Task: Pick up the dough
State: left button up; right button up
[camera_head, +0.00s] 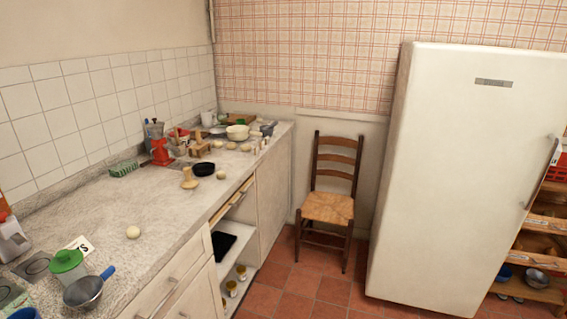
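A pale round ball that looks like dough (133,232) lies alone on the near part of the speckled counter (110,205). Another small pale ball (221,174) lies farther along the counter, near its front edge. Several more pale round pieces lie toward the far end, too small to tell apart clearly. Neither of my grippers shows in the head view.
A green-lidded jar (67,264) and a blue-handled strainer (85,291) stand at the near left. A red grinder (158,150), a black dish (203,169) and a white bowl (238,132) stand farther back. A chair (328,205) and a fridge (460,170) stand right of the counter.

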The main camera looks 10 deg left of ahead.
aim_at(221, 175)
jog(key=z, duration=0.05)
jog(key=i, duration=1.5)
jog(key=u, duration=1.5)
jog(key=i, duration=0.65)
jog(key=u, duration=0.65)
